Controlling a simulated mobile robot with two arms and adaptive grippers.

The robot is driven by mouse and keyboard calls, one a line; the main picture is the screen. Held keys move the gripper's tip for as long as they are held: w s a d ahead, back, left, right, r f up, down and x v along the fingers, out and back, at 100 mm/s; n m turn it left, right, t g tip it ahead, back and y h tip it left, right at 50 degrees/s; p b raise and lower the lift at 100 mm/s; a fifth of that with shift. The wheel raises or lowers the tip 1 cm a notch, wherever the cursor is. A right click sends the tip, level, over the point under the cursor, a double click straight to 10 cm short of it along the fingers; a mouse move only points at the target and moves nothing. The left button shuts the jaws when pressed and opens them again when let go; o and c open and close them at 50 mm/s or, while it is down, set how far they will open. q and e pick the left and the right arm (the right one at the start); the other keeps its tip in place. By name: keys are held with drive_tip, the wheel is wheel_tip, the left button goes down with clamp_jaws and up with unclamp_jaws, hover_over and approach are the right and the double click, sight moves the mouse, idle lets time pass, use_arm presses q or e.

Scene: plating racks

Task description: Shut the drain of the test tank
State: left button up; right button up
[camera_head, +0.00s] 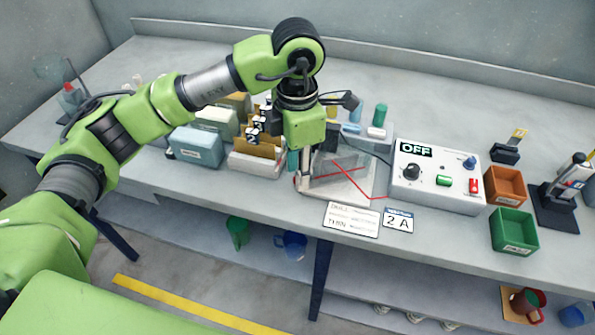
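The test tank (355,165) is a clear box on the bench, just right of the picture's middle, with a red lead running across it. My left gripper (303,186) points down at the tank's left front corner. Its fingers look close together, but I cannot tell whether they are shut on anything. The drain is not clearly visible; the gripper covers that corner, where a small bit of red shows. My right gripper is not in view.
Right of the tank stands a power supply (437,177) reading OFF. Cards (352,218) and a "2 A" label (398,220) lie in front. An orange bin (505,186) and a green bin (513,231) stand further right. Boxes with numbered cards (258,160) stand close left of my gripper.

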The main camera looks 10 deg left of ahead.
use_arm(q)
wheel_tip(320, 180, up, 11)
idle(0.3)
drive_tip(key=shift+f, duration=0.2)
